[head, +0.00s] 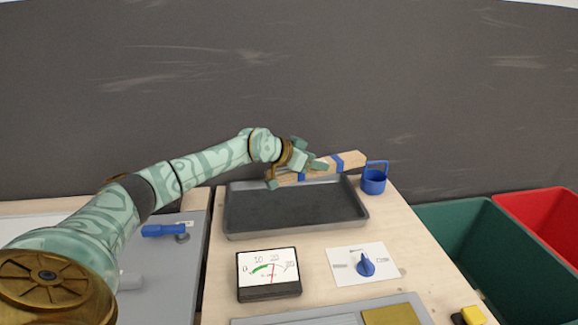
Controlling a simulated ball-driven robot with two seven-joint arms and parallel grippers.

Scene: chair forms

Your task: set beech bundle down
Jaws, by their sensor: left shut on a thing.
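The beech bundle (347,161) is a pale wood piece with blue bands, in the head view above the far edge of the dark tray (290,207). My left gripper (298,166) is shut on the bundle near its left part, and the fingers hide some of it. The bundle lies roughly level, with its right end a little higher, close to a blue cup (374,181). Whether it touches the tray's rim I cannot tell. My right gripper is not in view.
A meter with a dial (268,274) and a white card with a blue knob (365,267) stand in front of the tray. A green bin (480,248) and a red bin (545,222) are at the right. A blue-handled thing (163,230) lies on the grey panel at left.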

